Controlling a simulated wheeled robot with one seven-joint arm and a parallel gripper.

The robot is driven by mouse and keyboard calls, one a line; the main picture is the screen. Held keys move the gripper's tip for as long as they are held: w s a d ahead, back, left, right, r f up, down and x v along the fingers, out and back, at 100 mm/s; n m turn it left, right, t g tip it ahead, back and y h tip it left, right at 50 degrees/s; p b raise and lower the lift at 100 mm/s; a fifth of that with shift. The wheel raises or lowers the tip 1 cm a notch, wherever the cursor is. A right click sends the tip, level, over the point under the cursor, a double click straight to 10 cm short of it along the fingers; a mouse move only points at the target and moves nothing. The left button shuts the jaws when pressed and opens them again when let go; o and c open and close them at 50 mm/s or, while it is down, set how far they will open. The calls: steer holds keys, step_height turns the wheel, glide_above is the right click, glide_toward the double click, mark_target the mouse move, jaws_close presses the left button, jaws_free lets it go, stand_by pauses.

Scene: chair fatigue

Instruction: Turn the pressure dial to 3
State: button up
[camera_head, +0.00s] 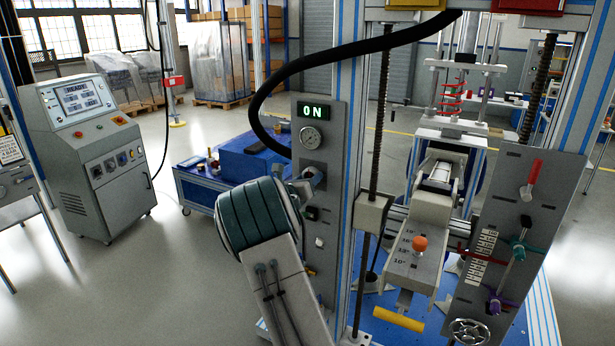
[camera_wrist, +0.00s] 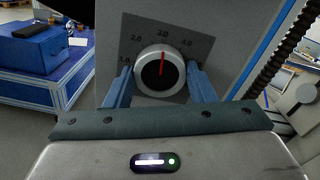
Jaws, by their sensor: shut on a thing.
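The pressure dial (camera_wrist: 160,71) shows in the wrist view as a round silver knob with a black face and a red pointer line. The pointer stands upright, at the 3.0 mark on the dark scale plate (camera_wrist: 185,31). My gripper (camera_wrist: 159,80) has its blue fingers on the left and right sides of the knob and is shut on it. In the head view my gripper (camera_head: 313,178) reaches the grey panel (camera_head: 325,123) below the gauge. My own wrist hides most of the dial there.
A black hose (camera_head: 300,62) arches over the panel. A blue cart (camera_head: 205,187) stands behind to the left. A lever panel (camera_head: 515,235) is at the right. Open floor lies at the left.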

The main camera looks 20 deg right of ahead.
stand_by(0.4)
steer(key=o, duration=1)
steer(key=shift+a, duration=0.1)
steer(key=b+v, duration=0.1)
steer(key=v, duration=1.2)
steer(key=shift+s+a+b, duration=0.25)
steer(key=shift+b, duration=0.05)
